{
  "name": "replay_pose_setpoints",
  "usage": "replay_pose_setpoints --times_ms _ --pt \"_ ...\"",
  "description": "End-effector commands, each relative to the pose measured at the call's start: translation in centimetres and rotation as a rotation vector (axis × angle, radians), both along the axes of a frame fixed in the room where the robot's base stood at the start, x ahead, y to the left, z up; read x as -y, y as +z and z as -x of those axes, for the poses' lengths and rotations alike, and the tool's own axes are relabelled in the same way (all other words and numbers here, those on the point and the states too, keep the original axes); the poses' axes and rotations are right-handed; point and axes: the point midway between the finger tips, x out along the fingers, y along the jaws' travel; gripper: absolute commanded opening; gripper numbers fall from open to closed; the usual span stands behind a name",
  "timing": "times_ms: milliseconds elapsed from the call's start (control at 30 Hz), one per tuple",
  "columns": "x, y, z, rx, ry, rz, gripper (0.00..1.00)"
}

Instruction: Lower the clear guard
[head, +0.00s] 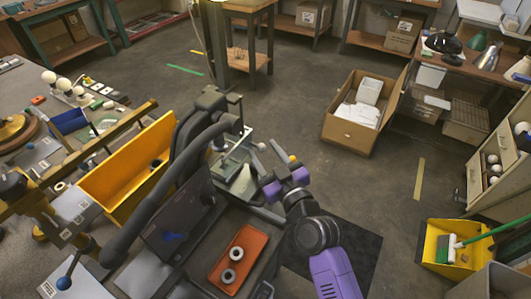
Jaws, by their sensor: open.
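A see-through panel that looks like the clear guard (237,150) shows at the machine in the middle of the head view. Its edges are faint, and I cannot tell its exact tilt. My gripper (266,164), on the purple arm, is just right of it, with its fingers pointing up and left. The fingers are open and appear empty. I cannot tell whether they touch the guard. The dark machine frame and thick black hose-like bars hide part of the area to the left.
An orange tray (239,259) with two ring parts lies below the machine. A yellow bin (128,170) stands on the left. A cardboard box (348,135) and a yellow dustpan-like tray (462,258) are on the floor to the right. Open floor lies between them.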

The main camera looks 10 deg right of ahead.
Motion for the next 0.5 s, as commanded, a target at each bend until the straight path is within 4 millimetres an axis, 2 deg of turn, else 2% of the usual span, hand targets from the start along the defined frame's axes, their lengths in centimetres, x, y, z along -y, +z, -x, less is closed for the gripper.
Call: replay_pose_setpoints --times_ms 167,500 --pt "0.4 -0.2 1.1 0.000 0.000 0.000 0.45" --pt "2.2 -0.3 6.0 -0.001 -0.001 0.000 0.45"
